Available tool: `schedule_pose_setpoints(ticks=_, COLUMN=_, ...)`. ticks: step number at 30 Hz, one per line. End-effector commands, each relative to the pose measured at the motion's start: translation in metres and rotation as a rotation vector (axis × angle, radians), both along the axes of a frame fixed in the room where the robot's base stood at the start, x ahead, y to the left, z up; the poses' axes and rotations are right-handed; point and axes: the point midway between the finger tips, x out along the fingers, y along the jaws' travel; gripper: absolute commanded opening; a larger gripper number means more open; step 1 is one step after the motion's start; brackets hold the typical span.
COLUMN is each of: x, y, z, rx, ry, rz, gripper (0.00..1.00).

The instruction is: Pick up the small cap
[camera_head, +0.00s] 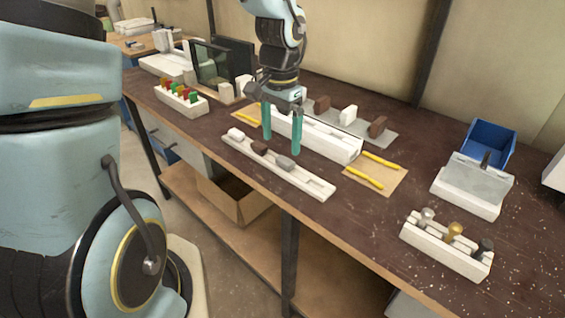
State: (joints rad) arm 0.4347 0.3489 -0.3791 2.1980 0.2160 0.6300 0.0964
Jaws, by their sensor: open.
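My gripper (282,145) points down with two teal fingers spread apart and nothing visible between them. It is over the front part of the bench. Below and around its fingertips is a long white holder (315,185) bearing a white piece (236,133), a dark brown piece (259,147) and a grey piece (285,163). Any of these may be the small cap; I cannot tell which. The brown piece lies just below the left fingertip, and the grey piece is just below the right one. Whether the fingers touch anything is unclear.
A long white profile bed (335,144) lies right behind my gripper. Behind it, a grey plate (345,131) carries brown and white blocks. Yellow sticks (365,178) lie on a tan mat. A white knob rack (440,250) and blue bin (488,145) stand right.

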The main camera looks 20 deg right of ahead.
Motion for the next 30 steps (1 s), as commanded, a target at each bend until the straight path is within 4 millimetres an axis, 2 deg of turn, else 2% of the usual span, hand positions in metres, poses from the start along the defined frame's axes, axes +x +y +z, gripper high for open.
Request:
schedule_pose_setpoints(ticks=5, x=-0.002, y=-0.003, z=-0.013, rx=0.001, ry=0.002, rz=-0.003, gripper=0.93)
schedule_pose_setpoints(ticks=13, x=-0.005, y=-0.007, z=-0.049, rx=0.002, ry=0.002, rz=-0.001, gripper=0.93)
schedule_pose_setpoints(ticks=22, x=-0.004, y=-0.007, z=-0.055, rx=0.000, ry=-0.001, rz=0.001, gripper=0.93)
schedule_pose_setpoints(ticks=23, x=-0.004, y=-0.007, z=-0.055, rx=0.000, ry=-0.001, rz=0.001, gripper=0.91)
schedule_pose_setpoints(ticks=30, x=-0.004, y=-0.007, z=-0.054, rx=0.000, ry=-0.001, rz=0.001, gripper=0.64)
